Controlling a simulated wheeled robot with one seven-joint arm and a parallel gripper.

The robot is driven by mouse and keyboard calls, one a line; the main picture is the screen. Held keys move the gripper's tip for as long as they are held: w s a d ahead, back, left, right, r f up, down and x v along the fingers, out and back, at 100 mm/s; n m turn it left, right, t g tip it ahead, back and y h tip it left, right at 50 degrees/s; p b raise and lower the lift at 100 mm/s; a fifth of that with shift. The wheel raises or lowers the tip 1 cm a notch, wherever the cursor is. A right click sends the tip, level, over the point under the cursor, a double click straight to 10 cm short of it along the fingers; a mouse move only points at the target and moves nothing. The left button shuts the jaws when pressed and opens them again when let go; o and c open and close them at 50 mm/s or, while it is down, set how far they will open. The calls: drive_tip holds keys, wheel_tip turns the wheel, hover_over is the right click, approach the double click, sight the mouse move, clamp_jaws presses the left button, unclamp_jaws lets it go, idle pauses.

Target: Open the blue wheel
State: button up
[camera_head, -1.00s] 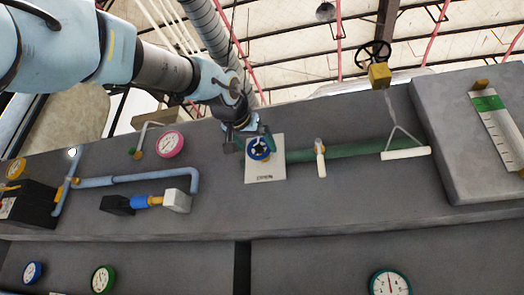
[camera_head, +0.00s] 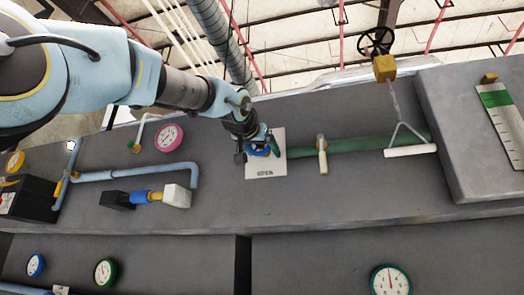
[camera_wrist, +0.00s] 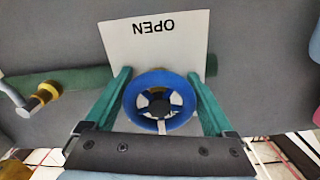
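The blue wheel (camera_wrist: 160,100) is a small round handwheel with dark spokes, mounted on a white plate (camera_wrist: 160,38) marked OPEN, which looks upside down in the wrist view. In the head view the wheel (camera_head: 262,150) is partly hidden by my gripper (camera_head: 258,145), and the plate (camera_head: 266,168) shows around it. In the wrist view the two green fingers of my gripper (camera_wrist: 159,85) stand apart, one on each side of the wheel. Narrow gaps seem to remain between fingers and rim, but contact is hard to tell.
A green pipe (camera_head: 345,146) with a small valve handle (camera_head: 322,157) runs right of the plate. A white pull bar (camera_head: 410,151) hangs farther right. A blue pipe (camera_head: 140,173) and a pink gauge (camera_head: 169,138) are to the left. The panel below the plate is clear.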

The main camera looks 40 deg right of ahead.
drive_tip(key=c, duration=0.6)
drive_tip(key=shift+n, duration=0.3)
drive_tip(key=n+b, duration=0.2)
drive_tip(key=shift+s+f+n, duration=0.1)
drive_tip(key=shift+f+n, duration=0.05)
drive_tip(key=shift+n, duration=0.25)
drive_tip(key=n+b, duration=0.1)
drive_tip(key=n, duration=0.2)
drive_tip(key=shift+d+n, duration=0.1)
drive_tip(key=shift+n, duration=0.2)
drive_tip(key=n+b, duration=0.1)
drive_tip(key=n, duration=0.2)
drive_tip(key=shift+s+d, duration=0.1)
drive_tip(key=shift+s, duration=0.05)
drive_tip(key=shift+r+n+b, duration=0.25)
drive_tip(key=shift+n+b, duration=0.2)
drive_tip(key=shift+n, duration=1.65)
